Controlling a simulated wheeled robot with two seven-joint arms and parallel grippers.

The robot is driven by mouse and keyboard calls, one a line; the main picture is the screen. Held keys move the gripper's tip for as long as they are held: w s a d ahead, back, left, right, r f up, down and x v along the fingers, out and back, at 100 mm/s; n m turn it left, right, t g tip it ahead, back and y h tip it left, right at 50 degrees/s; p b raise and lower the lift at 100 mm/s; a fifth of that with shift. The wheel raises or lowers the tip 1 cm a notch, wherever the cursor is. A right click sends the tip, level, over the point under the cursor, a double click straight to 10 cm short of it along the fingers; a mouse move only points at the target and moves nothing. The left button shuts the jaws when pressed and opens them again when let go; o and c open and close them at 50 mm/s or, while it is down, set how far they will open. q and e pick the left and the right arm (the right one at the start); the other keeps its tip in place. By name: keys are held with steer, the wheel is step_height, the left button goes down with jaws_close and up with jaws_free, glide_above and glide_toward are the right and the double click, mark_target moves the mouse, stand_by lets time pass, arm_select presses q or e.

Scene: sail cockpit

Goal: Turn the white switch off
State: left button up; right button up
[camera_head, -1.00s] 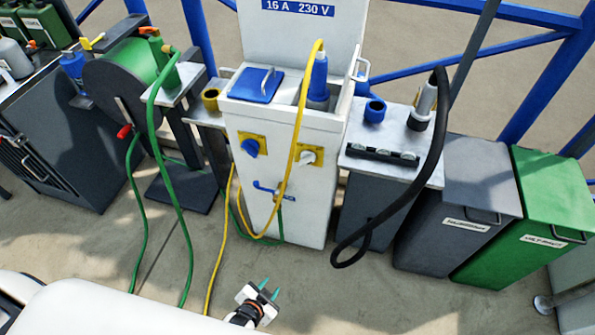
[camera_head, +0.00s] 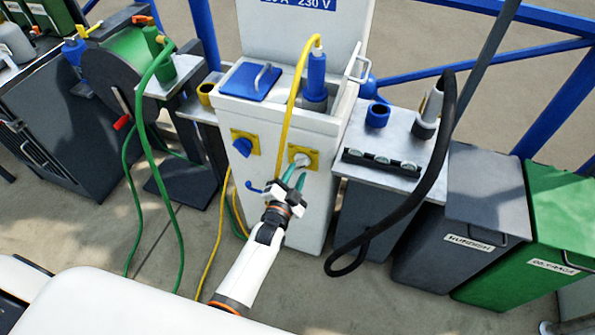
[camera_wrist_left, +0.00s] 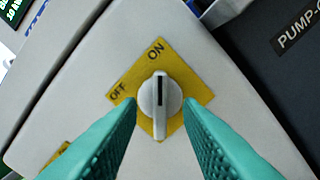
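The white switch (camera_head: 301,159) is a rotary knob on a yellow plate on the front of the white power cabinet (camera_head: 285,215). In the left wrist view the knob (camera_wrist_left: 160,97) sits on its yellow plate (camera_wrist_left: 127,87), marked OFF and ON, with its dark line towards the ON side. My left gripper (camera_head: 294,176) is close in front of the switch. Its two green fingers (camera_wrist_left: 160,128) are apart, one on each side of the knob's lower part, with no clear contact visible. My right gripper is not in view.
A blue switch (camera_head: 243,147) on a yellow plate is left of the white one. A yellow cable (camera_head: 285,125) hangs from a blue plug (camera_head: 316,75) down the cabinet front. A black hose (camera_head: 436,170) loops at the right, beside grey and green bins (camera_head: 530,235).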

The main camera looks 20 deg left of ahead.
arm_select(q)
steer(key=shift+w, duration=1)
jaws_close()
